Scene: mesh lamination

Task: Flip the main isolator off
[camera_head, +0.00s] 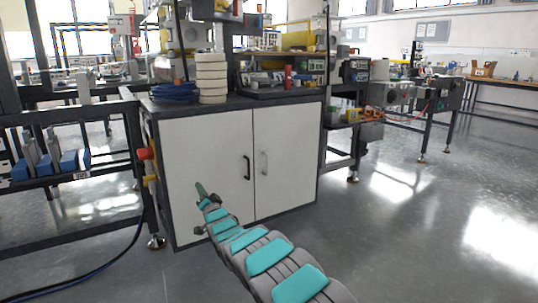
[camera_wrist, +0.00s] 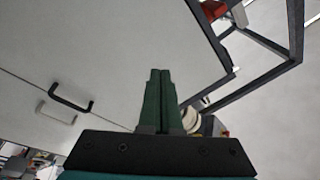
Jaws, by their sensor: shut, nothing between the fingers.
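A red knob-like part (camera_head: 145,153) sticks out from the left side of the white cabinet, with a yellow part (camera_head: 150,180) below it. The red part looks like the main isolator, but it is too small to read its switch position. A red part (camera_wrist: 213,9) also shows at the top right edge in the wrist view. My gripper (camera_head: 200,188) is in front of the cabinet's left door, to the right of and below the red part, apart from it. Its green fingers (camera_wrist: 160,72) are shut together and empty.
The cabinet doors (camera_head: 210,150) have a black handle (camera_head: 247,167) and a grey handle (camera_head: 264,162). Stacked cream rolls (camera_head: 211,78) and a blue cable coil (camera_head: 173,92) sit on top. A dark frame (camera_head: 135,150) stands left. The floor at right is clear.

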